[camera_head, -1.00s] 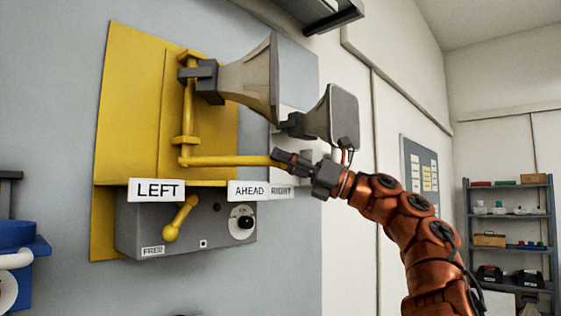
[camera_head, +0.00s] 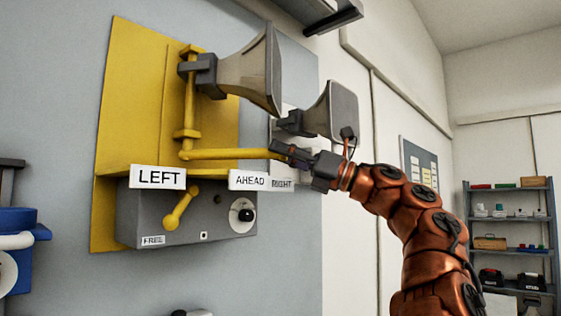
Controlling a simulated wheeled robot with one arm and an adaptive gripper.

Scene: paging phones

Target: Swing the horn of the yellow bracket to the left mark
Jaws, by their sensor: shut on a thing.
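The yellow bracket (camera_head: 135,90) is fixed to the grey wall panel. Its grey horn (camera_head: 252,75) is clamped on the upright yellow rod and its mouth faces right. A yellow bar (camera_head: 225,154) runs from the foot of the rod to the right. My gripper (camera_head: 285,153) is shut on the bar's right end, above the signs. The LEFT sign (camera_head: 158,177) is at the left of the bracket's lower edge. The AHEAD sign (camera_head: 250,180) and RIGHT sign (camera_head: 283,183) are farther right. My fingers partly hide the bar's tip.
A grey box (camera_head: 135,215) below the signs has a yellow lever (camera_head: 181,208), a black knob (camera_head: 243,215) and a FREE label (camera_head: 152,240). A second grey horn (camera_head: 335,110) is close above my gripper. A blue object (camera_head: 18,235) is at the lower left.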

